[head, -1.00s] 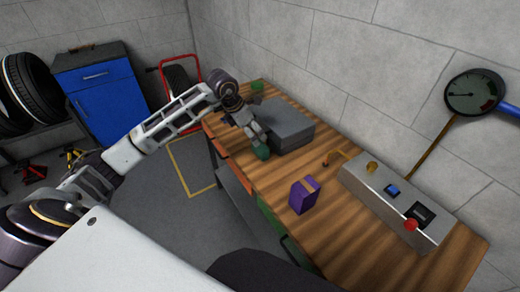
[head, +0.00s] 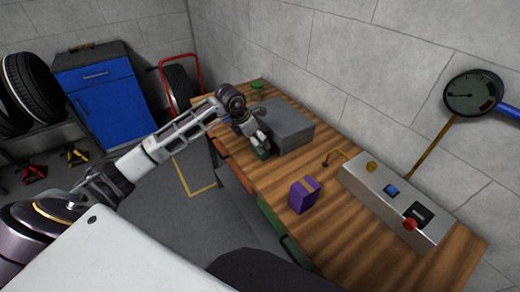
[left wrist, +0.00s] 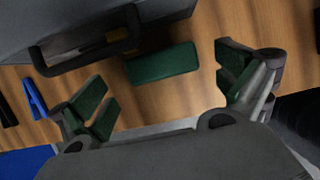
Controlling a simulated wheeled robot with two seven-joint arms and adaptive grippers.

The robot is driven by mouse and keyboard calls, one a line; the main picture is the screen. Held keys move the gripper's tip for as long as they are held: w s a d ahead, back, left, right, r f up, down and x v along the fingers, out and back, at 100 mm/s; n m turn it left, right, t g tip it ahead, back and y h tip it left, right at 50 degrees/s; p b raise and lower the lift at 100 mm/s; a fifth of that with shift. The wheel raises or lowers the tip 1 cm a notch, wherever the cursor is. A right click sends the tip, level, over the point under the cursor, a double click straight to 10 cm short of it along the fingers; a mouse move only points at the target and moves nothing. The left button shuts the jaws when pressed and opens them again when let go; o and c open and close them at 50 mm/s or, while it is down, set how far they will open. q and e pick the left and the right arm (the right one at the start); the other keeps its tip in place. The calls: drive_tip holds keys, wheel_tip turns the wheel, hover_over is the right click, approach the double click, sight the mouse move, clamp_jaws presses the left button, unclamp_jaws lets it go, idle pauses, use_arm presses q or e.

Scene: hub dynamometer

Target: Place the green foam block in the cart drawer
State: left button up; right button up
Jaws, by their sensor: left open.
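The green foam block (left wrist: 162,63) lies on the wooden bench top, between the spread fingers of my left gripper (left wrist: 163,82) and a little ahead of them in the left wrist view. The gripper is open, with green finger pads, and the block appears apart from both. In the head view my left gripper (head: 261,143) is low at the bench's left edge beside the grey case; a green patch there could be block or pad. The blue cart (head: 109,101) stands at the back left; its top drawer (head: 95,74) looks shut. My right gripper is not in view.
The grey case (head: 288,128) sits right beside the block; its handle (left wrist: 90,55) shows in the left wrist view. A purple block (head: 303,195) and a control box (head: 398,200) are nearer on the bench. A small green object (head: 257,85) is at the far end.

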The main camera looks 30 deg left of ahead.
use_arm(q)
drive_tip(key=x, duration=0.3)
drive_tip(key=shift+d+f+p, duration=0.1)
drive_tip(key=shift+p, duration=0.2)
drive_tip(key=shift+w+d+f, duration=0.1)
drive_tip(key=shift+w+f, duration=0.05)
drive_tip(key=shift+f, duration=0.35)
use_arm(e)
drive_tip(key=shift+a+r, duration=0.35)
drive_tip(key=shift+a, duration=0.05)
use_arm(q)
drive_tip(key=c, duration=0.9)
drive_tip(key=shift+r, duration=0.15)
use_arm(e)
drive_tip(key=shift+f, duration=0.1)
